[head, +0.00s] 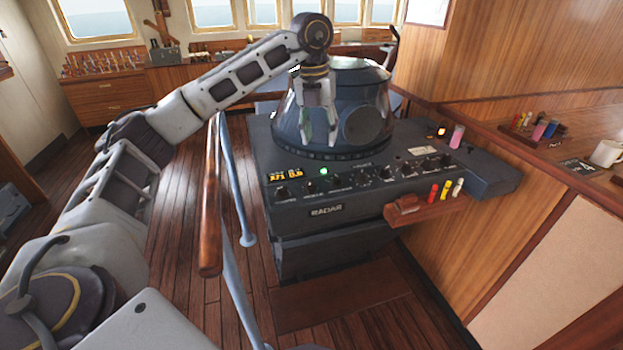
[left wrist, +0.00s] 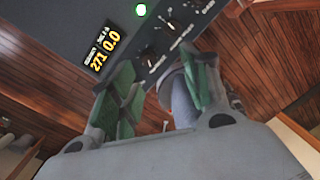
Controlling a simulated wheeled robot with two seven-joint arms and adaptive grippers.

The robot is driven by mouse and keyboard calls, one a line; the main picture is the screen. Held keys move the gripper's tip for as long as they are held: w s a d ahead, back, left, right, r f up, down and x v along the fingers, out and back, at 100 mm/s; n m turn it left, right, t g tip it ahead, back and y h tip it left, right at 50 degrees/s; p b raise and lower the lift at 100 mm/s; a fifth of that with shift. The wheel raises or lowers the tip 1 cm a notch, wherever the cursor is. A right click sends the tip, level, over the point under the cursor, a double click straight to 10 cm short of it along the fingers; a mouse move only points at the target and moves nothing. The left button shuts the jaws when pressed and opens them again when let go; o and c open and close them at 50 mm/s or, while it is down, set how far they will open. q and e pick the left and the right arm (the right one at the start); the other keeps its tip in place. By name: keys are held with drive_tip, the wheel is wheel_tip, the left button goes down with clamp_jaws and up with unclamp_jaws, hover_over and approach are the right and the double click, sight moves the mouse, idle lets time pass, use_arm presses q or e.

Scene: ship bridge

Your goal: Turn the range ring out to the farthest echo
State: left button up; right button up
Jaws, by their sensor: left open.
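The dark radar console (head: 328,210) has a domed top (head: 350,80) and a sloping front panel with several small knobs. An amber readout (head: 286,176) on the panel reads 271 and 0.0 in the left wrist view (left wrist: 105,52). A green lamp (head: 323,170) is lit beside it. I cannot tell which knob is the range ring; the radar screen and any echoes are not visible. My left gripper (head: 319,138) points down in front of the domed housing, open and empty. Its green-padded fingers show in the left wrist view (left wrist: 155,80), with panel knobs (left wrist: 150,53) beyond them. My right gripper is out of view.
A wooden handrail (head: 210,200) on blue posts stands left of the console. A small shelf (head: 430,209) with red, yellow and white markers juts from its front right. A pink cylinder (head: 457,137) stands on its right. A mug (head: 606,153) sits on the right counter.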

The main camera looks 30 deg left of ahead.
sight(311, 182)
use_arm(q)
drive_tip(key=shift+s+a+f+n+g+y, duration=0.15)
drive_tip(key=shift+s+a+n+g+y, duration=0.3)
drive_tip(key=shift+s+a+n, duration=0.45)
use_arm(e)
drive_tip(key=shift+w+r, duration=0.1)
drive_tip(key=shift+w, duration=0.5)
use_arm(q)
drive_tip(key=shift+d, duration=0.1)
wheel_tip(311, 182, down, 13)
drive_tip(key=shift+r+b, duration=0.2)
drive_tip(key=shift+b, duration=0.25)
drive_tip(key=shift+f, duration=0.55)
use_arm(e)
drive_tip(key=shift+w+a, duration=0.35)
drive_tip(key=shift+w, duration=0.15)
